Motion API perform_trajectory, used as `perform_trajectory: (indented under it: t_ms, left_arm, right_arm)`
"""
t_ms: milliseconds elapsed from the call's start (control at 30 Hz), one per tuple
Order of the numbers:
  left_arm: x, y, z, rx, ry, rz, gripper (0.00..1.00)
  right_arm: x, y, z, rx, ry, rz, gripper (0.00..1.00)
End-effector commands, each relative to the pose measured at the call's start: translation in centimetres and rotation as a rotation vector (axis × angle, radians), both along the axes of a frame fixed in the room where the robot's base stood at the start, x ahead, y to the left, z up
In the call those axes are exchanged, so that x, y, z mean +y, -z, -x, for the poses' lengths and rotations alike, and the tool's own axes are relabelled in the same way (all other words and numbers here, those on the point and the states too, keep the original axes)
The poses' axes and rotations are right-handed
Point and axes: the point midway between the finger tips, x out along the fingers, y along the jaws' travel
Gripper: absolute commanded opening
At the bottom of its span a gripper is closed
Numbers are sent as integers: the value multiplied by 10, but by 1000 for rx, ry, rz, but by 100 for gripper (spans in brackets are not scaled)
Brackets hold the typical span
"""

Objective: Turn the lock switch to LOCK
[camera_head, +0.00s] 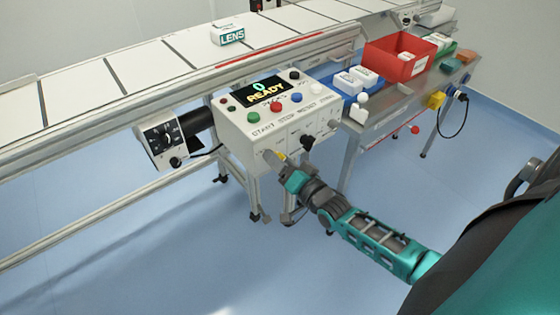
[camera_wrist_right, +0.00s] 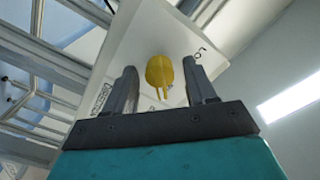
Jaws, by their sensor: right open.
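The white control box (camera_head: 254,128) carries the lock switch on its front face, mostly hidden behind my gripper in the head view. In the right wrist view the switch is a yellow knob (camera_wrist_right: 160,72) with a narrow handle pointing down in the picture. A partly covered label beginning "LO" (camera_wrist_right: 201,50) is to its upper right, and another label (camera_wrist_right: 101,98) is at lower left. My right gripper (camera_head: 273,158) is at the front face. Its open fingers (camera_wrist_right: 160,80) stand on either side of the knob, with gaps visible. I cannot tell their exact depth. My left gripper is out of view.
A black knob (camera_head: 306,141) projects from the box's front, right of my gripper. Coloured buttons and a READY display (camera_head: 265,89) are on top. The conveyor (camera_head: 120,68) runs behind; a side table with a red bin (camera_head: 397,60) is at right. Floor in front is clear.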

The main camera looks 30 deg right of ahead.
Motion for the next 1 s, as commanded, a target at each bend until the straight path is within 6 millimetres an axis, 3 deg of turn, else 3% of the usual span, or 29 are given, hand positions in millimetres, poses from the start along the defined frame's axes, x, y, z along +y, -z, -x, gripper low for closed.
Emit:
perform_trajectory:
  t_ms: [133, 700, 1000]
  left_arm:
    - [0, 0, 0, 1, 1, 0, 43]
    - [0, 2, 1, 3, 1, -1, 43]
    - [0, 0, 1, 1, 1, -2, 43]
  right_arm:
    - [0, 0, 0, 0, 0, 0, 54]
    - [0, 0, 0, 0, 0, 0, 1]
    - [0, -1, 0, -4, 1, 46, 1]
